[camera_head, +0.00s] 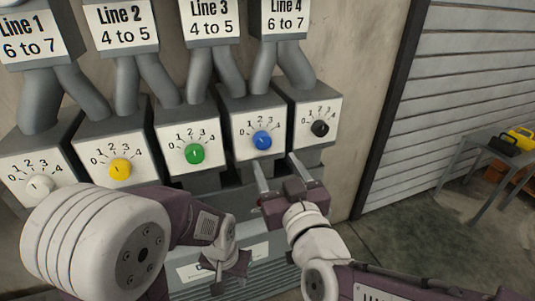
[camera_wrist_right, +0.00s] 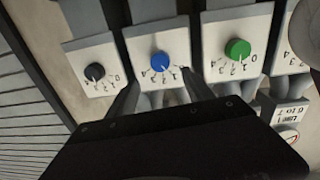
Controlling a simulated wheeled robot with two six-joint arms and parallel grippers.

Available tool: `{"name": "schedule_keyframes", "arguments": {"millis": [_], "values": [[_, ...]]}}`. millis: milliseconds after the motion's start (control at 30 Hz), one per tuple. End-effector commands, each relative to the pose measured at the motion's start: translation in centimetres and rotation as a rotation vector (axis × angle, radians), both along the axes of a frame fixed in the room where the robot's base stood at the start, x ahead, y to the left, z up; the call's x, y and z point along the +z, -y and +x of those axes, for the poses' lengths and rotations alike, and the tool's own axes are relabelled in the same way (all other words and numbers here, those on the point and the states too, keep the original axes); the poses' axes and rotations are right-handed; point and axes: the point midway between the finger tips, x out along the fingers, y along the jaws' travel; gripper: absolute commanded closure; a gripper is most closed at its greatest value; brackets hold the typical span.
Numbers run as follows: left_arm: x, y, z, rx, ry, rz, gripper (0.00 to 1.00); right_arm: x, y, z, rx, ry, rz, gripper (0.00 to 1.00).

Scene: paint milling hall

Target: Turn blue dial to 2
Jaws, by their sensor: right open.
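The blue dial (camera_head: 262,140) sits on a white panel marked 0 to 4, on the fourth grey box from the left. Its pointer is too small to read. In the right wrist view the blue dial (camera_wrist_right: 160,64) appears upside down, with nothing touching it. My right gripper (camera_head: 277,167) is open and empty, its two fingers pointing up just below the blue dial's box. My left gripper (camera_head: 228,264) hangs low in front of the machine, away from the dials; its fingers are not clear.
Beside the blue dial are a green dial (camera_head: 195,154) on the left and a black dial (camera_head: 320,128) on the right. A yellow dial (camera_head: 120,169) and a white dial (camera_head: 40,186) are further left. A table (camera_head: 485,150) stands at the far right by a shutter.

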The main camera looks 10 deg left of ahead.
Motion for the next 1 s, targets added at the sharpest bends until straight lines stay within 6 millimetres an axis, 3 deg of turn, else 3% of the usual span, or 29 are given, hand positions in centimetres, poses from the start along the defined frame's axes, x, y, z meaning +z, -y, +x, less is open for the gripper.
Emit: {"name": "schedule_keyframes", "arguments": {"millis": [200,400,733,767,967,1000], "values": [[-1.5,0.0,0.0,0.000,-0.001,0.000,0.64,-0.5,-2.1,4.0,-0.003,-0.001,-0.002,0.40],[-2.0,0.0,0.0,0.000,-0.001,0.000,0.64,-0.3,-3.7,6.7,-0.001,-0.002,-0.001,0.40],[-2.0,0.0,0.0,0.000,-0.001,0.000,0.64,-0.1,-4.2,7.4,0.001,-0.002,-0.002,0.40],[-2.0,0.0,0.0,0.000,-0.001,0.000,0.64,-0.1,-4.2,7.4,0.001,-0.002,-0.002,0.43],[-2.0,0.0,0.0,0.000,-0.001,0.000,0.64,-0.1,-4.2,7.4,0.001,-0.002,-0.002,0.98],[-2.0,0.0,0.0,0.000,-0.001,0.000,0.64,-0.1,-4.2,7.4,0.000,-0.002,-0.002,1.00]]}}
